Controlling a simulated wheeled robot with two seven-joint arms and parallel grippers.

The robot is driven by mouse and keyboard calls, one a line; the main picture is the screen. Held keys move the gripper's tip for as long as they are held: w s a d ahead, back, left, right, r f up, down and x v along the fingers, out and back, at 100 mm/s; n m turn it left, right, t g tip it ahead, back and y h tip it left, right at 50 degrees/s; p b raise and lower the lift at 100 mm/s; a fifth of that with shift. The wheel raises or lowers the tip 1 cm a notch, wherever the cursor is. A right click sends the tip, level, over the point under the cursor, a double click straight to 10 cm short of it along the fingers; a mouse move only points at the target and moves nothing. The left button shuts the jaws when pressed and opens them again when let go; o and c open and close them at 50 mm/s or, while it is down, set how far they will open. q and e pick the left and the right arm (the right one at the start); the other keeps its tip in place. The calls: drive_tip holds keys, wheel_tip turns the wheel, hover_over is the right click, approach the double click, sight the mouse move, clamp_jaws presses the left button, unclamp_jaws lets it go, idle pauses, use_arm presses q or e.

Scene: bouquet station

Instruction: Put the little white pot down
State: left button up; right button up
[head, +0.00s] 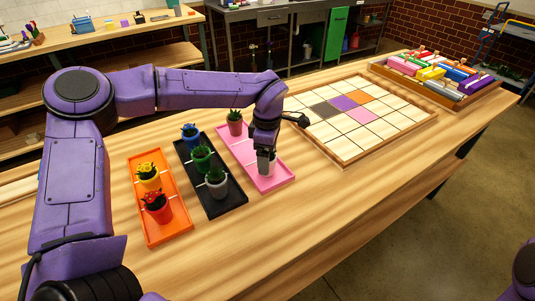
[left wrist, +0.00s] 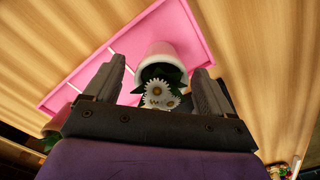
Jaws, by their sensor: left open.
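The little white pot (left wrist: 160,50) holds white daisies with yellow centres and dark leaves. In the left wrist view it is between the open fingers of my left gripper (left wrist: 158,88), with a visible gap at the sides. It appears to stand on the pink tray (left wrist: 85,72). In the head view my left gripper (head: 266,163) points down over the near part of the pink tray (head: 282,184) and mostly hides the pot. My right gripper is out of view.
A terracotta pot (head: 235,128) stands at the far end of the pink tray. A black tray (head: 228,207) with blue, green and grey pots and an orange tray (head: 168,232) with yellow and red pots are to the left. A tiled board (head: 370,135) lies right.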

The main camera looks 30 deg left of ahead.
use_arm(q)
wheel_tip(320, 180, up, 12)
drive_tip(key=shift+r, duration=0.2)
idle(0.4)
